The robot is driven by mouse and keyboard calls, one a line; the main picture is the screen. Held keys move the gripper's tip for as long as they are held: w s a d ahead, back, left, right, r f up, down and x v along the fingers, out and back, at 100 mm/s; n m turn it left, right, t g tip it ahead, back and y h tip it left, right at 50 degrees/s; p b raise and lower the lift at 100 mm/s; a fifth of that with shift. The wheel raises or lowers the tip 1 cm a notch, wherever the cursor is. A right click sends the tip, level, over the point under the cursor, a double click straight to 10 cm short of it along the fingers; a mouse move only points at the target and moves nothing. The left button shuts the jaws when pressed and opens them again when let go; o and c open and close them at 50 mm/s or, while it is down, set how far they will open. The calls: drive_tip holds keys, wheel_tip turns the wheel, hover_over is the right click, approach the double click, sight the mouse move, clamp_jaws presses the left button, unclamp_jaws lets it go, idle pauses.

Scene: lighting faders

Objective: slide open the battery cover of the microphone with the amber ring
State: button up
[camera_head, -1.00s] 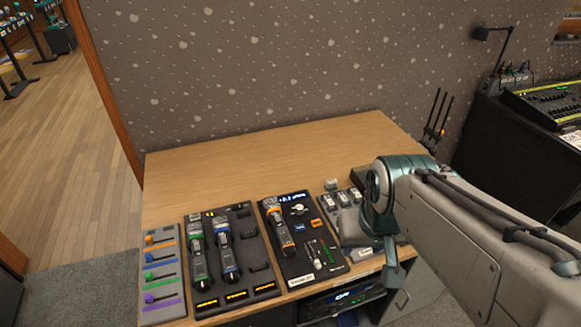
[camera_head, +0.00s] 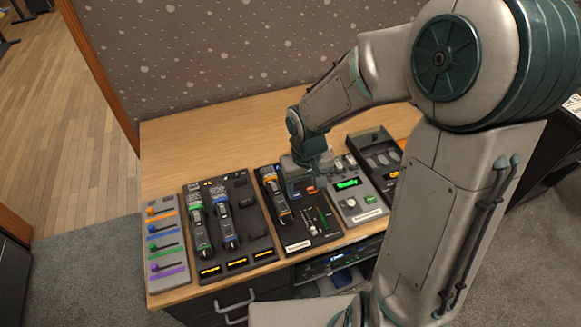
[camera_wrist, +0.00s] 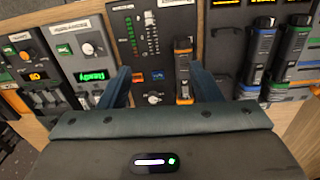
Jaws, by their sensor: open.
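The microphone with the amber ring (camera_head: 279,208) is dark and lies lengthwise on a black panel (camera_head: 318,236) near the middle of the table. In the wrist view the same microphone (camera_wrist: 183,55) shows its orange band, between my spread fingers and close to the right one. My gripper (camera_wrist: 160,72) is open and empty, above the panel. In the head view my gripper (camera_head: 303,185) is over the panel, just right of the microphone, and hides part of the panel. I cannot make out the battery cover clearly. I cannot tell whether a finger touches the microphone.
A tray to the left holds a green-ringed microphone (camera_head: 198,220) and a blue-ringed microphone (camera_head: 226,218). A slider board (camera_head: 166,255) stands at the far left. A grey unit with a green display (camera_head: 349,184) sits right of the panel. The table's back strip (camera_head: 215,140) is clear.

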sight(288, 218)
drive_tip(key=shift+y, duration=0.6)
drive_tip(key=a+f, duration=0.1)
drive_tip(key=f, duration=0.4)
drive_tip(key=a+f, duration=0.2)
drive_tip(key=f, duration=0.3)
drive_tip(key=w+a+f+b, duration=0.1)
drive_tip(key=f, duration=0.4)
drive_tip(key=shift+a+f, duration=0.15)
drive_tip(key=shift+f, duration=0.25)
